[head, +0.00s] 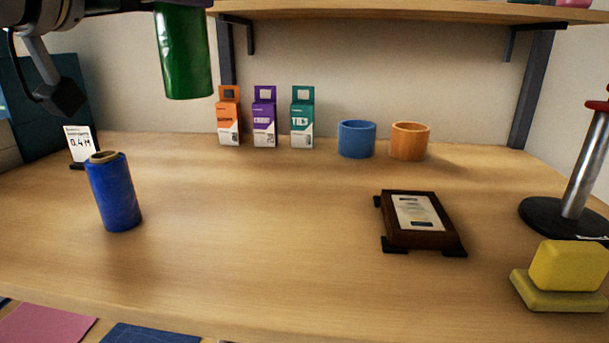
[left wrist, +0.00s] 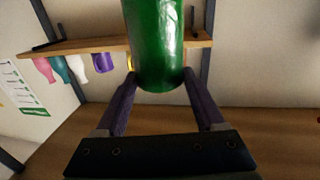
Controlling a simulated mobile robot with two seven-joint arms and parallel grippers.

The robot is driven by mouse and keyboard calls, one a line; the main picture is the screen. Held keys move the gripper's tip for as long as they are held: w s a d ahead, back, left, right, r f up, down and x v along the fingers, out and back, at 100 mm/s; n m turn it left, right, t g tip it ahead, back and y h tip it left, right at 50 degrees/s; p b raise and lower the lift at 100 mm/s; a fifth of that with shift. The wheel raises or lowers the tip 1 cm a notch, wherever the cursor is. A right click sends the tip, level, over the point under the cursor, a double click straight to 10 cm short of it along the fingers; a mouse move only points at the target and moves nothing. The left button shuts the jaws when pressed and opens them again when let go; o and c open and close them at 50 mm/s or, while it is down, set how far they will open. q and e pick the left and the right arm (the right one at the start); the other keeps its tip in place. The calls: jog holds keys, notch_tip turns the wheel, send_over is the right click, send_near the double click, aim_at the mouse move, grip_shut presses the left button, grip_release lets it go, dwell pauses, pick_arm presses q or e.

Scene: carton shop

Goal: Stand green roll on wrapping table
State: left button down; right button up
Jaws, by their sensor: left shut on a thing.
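The green roll (head: 184,52) is held upright above the back left of the wooden wrapping table (head: 290,240), clear of its surface. Its top is cut off by the head view's upper edge. In the left wrist view, my left gripper (left wrist: 158,80) is shut on the green roll (left wrist: 155,40), with one finger on each side near its lower end. In the head view my left arm comes in from the upper left. My right gripper is in neither view.
A blue roll (head: 113,192) stands at the left, near a small sign (head: 80,144). Several small boxes and a blue cup (head: 356,138) and orange cup (head: 409,141) line the back. A dark framed plaque (head: 420,222), yellow blocks (head: 568,268) and a metal post (head: 583,170) occupy the right. The table's middle is clear.

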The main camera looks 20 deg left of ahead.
pick_arm(q)
notch_tip(320, 180, down, 20)
jog(key=b, duration=0.7)
jog(key=shift+s, duration=0.15)
grip_release()
jog(key=s, duration=1.2)
jog(key=shift+d+p, duration=0.3)
jog(key=shift+d, duration=0.15)
